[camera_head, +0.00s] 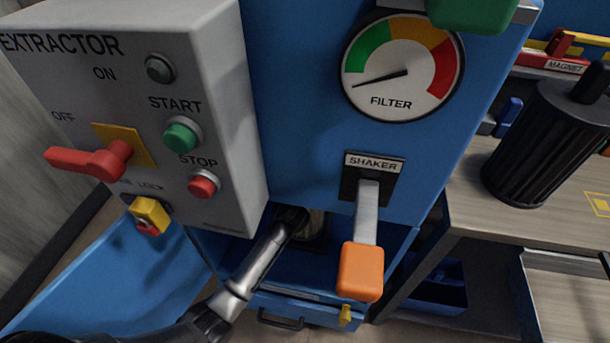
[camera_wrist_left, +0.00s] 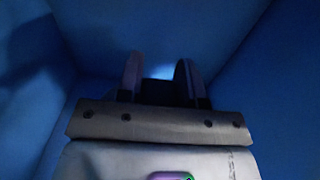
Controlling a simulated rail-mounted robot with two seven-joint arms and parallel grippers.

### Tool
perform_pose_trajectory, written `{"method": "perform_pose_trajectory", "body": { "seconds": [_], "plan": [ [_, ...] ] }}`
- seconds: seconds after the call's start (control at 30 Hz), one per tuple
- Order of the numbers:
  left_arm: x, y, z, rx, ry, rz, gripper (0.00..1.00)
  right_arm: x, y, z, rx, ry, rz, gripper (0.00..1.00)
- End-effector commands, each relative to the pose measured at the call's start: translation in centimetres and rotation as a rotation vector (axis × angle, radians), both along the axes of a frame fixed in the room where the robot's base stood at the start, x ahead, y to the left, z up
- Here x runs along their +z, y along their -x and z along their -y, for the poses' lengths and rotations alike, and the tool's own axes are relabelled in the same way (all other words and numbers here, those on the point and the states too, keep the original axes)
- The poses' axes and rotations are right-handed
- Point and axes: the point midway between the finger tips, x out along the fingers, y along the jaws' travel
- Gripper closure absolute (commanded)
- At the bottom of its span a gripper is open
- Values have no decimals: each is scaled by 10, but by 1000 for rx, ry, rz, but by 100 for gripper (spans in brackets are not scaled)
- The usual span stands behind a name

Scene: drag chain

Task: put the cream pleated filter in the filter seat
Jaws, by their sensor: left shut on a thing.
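My left arm reaches into the open lower compartment of the blue extractor cabinet (camera_head: 300,110). My left gripper (camera_head: 305,218) is up inside that opening, its fingertips largely hidden by the cabinet front. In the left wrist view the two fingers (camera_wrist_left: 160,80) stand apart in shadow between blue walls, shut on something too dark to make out. The filter seat cannot be made out. My right gripper is not in view.
The shaker lever with its orange knob (camera_head: 360,270) hangs just right of the opening. The grey control box (camera_head: 140,60) overhangs at left, above an open blue door (camera_head: 120,270). A black ribbed cylinder (camera_head: 545,145) stands on the bench (camera_head: 470,200) at right.

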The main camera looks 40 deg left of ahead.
Motion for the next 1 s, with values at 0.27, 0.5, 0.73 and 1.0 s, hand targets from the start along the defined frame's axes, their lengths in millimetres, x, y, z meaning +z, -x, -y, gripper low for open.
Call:
{"method": "perform_pose_trajectory", "body": {
  "seconds": [0.27,0.5,0.73,1.0],
  "plan": [
    [-14,0,0,0,-1,2,100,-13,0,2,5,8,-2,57],
    [-15,0,0,0,0,0,51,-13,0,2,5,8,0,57],
    [-15,0,0,-1,0,0,41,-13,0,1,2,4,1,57],
    [-14,11,6,-2,1,-2,41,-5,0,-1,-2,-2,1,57]
  ]
}}
